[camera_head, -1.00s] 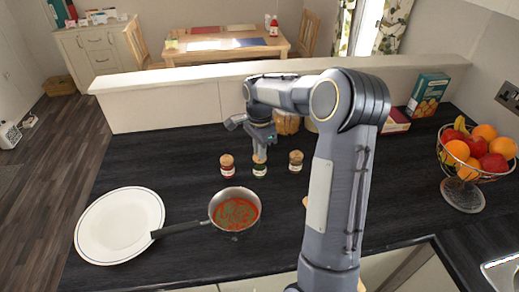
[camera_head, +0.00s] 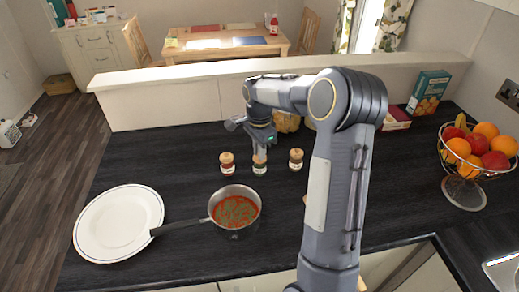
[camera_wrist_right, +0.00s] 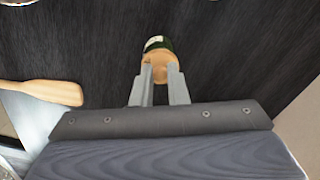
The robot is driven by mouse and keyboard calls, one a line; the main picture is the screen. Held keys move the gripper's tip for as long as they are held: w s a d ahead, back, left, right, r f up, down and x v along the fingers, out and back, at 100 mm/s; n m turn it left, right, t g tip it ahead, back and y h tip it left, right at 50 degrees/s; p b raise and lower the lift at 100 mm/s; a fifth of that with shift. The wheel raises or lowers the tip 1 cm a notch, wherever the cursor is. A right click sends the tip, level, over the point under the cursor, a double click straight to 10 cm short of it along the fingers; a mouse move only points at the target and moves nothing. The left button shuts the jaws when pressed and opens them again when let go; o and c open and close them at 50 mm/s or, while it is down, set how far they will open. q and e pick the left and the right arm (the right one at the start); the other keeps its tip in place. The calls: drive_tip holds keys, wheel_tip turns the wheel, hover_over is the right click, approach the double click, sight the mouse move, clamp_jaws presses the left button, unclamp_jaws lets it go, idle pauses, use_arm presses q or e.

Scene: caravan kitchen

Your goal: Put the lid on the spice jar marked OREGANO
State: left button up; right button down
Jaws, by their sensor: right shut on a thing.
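Three small spice jars stand in a row on the dark worktop. The middle jar (camera_head: 260,169) has dark green contents, and its label is too small to read. My right gripper (camera_head: 260,154) points down over it and is shut on the wooden lid (camera_wrist_right: 161,73). In the right wrist view the lid sits between the fingertips, at the top of the green jar (camera_wrist_right: 157,43); whether it is fully seated I cannot tell. The left jar (camera_head: 227,168) is red and the right jar (camera_head: 296,164) is dark; both have wooden tops. My left gripper is not in view.
A saucepan (camera_head: 235,190) of red sauce stands in front of the jars, beside a white plate (camera_head: 118,225). A fruit basket (camera_head: 464,188) and a box (camera_head: 428,93) are at the right. A wooden piece (camera_wrist_right: 45,91) shows in the wrist view.

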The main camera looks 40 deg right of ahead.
drive_tip(key=c, duration=1.7)
unclamp_jaws()
drive_tip(key=shift+r+p, duration=3.5)
drive_tip(key=shift+r, duration=2.05)
drive_tip(key=s+a+r+n+t+y+b, duration=0.2)
drive_tip(key=s+a+r+n+t+b, duration=0.15)
drive_tip(key=s+a+n, duration=0.85)
drive_tip(key=s+a+f+n, duration=0.1)
drive_tip(key=s+a+n, duration=0.1)
drive_tip(key=s, duration=0.2)
drive_tip(key=s+a+f+n+t+y, duration=0.1)
drive_tip(key=s+a+f, duration=0.1)
drive_tip(key=s+a, duration=0.1)
drive_tip(key=s+a+f+n+t+b, duration=0.1)
drive_tip(key=s+a+f+n, duration=0.1)
drive_tip(key=s, duration=0.3)
drive_tip(key=shift+s+a+n+y, duration=0.3)
drive_tip(key=shift+s+a+y, duration=0.1)
drive_tip(key=shift+a, duration=0.05)
